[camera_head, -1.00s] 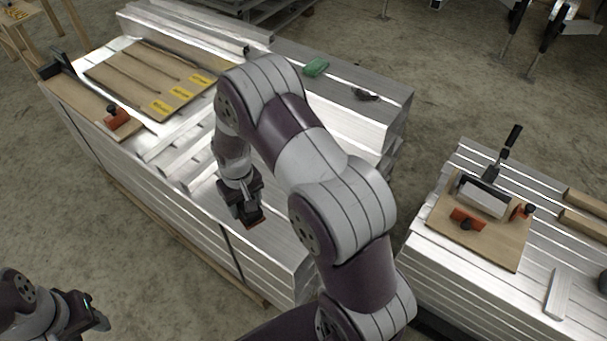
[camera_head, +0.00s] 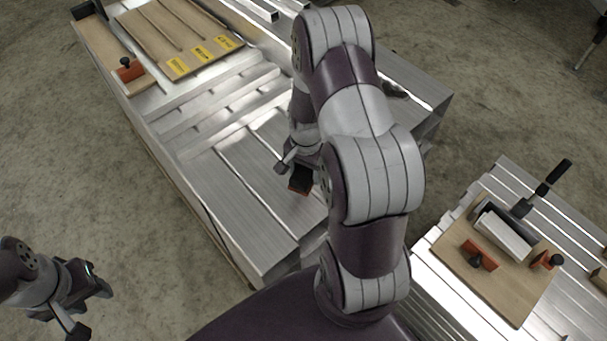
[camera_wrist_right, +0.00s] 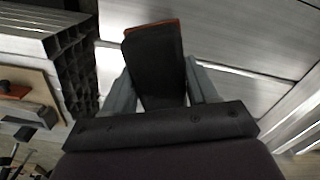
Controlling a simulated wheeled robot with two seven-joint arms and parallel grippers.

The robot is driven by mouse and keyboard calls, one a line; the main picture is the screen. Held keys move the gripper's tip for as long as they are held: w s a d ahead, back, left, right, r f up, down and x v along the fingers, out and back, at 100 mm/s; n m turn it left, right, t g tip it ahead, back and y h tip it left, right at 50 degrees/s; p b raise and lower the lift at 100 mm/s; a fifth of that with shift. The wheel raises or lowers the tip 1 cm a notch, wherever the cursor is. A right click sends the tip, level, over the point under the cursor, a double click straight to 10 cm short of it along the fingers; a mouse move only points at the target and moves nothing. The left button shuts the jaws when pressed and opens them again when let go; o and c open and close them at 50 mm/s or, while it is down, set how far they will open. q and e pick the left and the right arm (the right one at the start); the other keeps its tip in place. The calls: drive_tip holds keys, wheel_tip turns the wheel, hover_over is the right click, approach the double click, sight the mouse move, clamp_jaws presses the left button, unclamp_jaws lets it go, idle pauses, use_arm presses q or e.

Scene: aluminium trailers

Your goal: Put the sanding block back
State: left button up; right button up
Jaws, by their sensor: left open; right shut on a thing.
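The sanding block (camera_head: 301,185) is a dark block with orange on it, held by my right gripper (camera_head: 298,172) above the bare metal top of the large aluminium stack (camera_head: 225,190). In the right wrist view the dark block (camera_wrist_right: 155,68), orange along its far edge, sits between the two fingers of my right gripper (camera_wrist_right: 160,88). I cannot tell whether it touches the metal. My left gripper (camera_head: 92,302) is open and empty at the lower left, over the floor, apart from the stack.
Boards with yellow labels (camera_head: 200,55) and an orange tool with a black knob (camera_head: 129,70) lie at the stack's far left. On the lower stack at right, a wooden board (camera_head: 455,253) bears orange tools (camera_head: 480,256) and a metal piece (camera_head: 503,236). A floor gap separates the stacks.

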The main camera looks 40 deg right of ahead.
drive_tip(key=w+f, duration=0.1)
drive_tip(key=w+d, duration=0.1)
drive_tip(key=shift+w+d+f, duration=0.2)
drive_tip(key=shift+w+f, duration=0.15)
drive_tip(key=shift+f, duration=0.05)
drive_tip(key=shift+w+f, duration=0.15)
wheel_tip(320, 180, down, 4)
drive_tip(key=shift+d+r+b, duration=0.1)
drive_tip(key=shift+b, duration=0.25)
